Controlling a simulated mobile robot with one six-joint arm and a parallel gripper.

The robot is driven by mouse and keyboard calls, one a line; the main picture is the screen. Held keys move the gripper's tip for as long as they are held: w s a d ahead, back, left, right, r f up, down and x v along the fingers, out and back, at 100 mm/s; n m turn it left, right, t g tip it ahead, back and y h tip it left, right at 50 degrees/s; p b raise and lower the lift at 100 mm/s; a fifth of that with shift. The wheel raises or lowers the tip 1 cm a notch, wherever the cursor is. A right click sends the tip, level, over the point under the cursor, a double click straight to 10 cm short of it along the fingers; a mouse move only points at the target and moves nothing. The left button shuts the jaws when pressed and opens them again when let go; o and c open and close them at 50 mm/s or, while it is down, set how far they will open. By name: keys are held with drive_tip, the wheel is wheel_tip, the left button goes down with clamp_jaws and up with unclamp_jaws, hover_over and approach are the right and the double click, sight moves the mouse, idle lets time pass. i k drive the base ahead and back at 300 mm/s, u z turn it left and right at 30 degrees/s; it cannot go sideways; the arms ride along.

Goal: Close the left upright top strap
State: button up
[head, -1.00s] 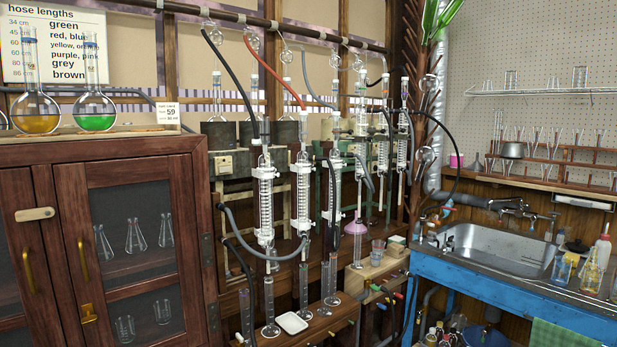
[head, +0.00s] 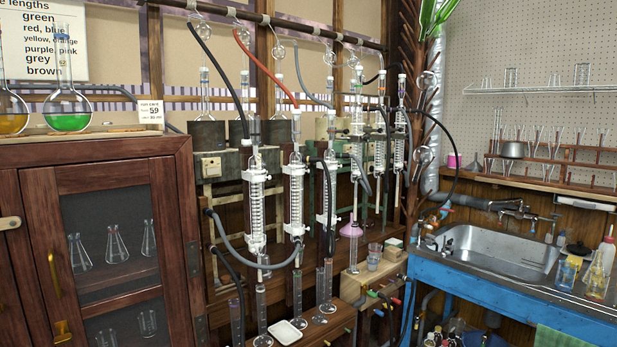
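The left upright (head: 256,205) is a glass condenser with a coil inside, standing vertically left of centre. A white top strap (head: 255,174) goes across its upper part; it is too small to tell whether it is open or shut. A lower white fitting (head: 257,243) sits near its bottom end. A black hose (head: 219,72) reaches down to its top, and a grey hose (head: 236,251) curves below it towards the neighbouring condenser (head: 296,200). My gripper is not in view.
A wooden cabinet (head: 176,146) with flasks on top stands at the left, close to the rig. A low shelf (head: 322,336) with cylinders and a white tray (head: 287,331) juts out below. A sink (head: 495,252) on a blue bench (head: 452,280) stands at the right.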

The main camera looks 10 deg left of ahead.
sight(260, 179)
drive_tip(key=i, duration=0.85)
drive_tip(key=z, duration=0.05)
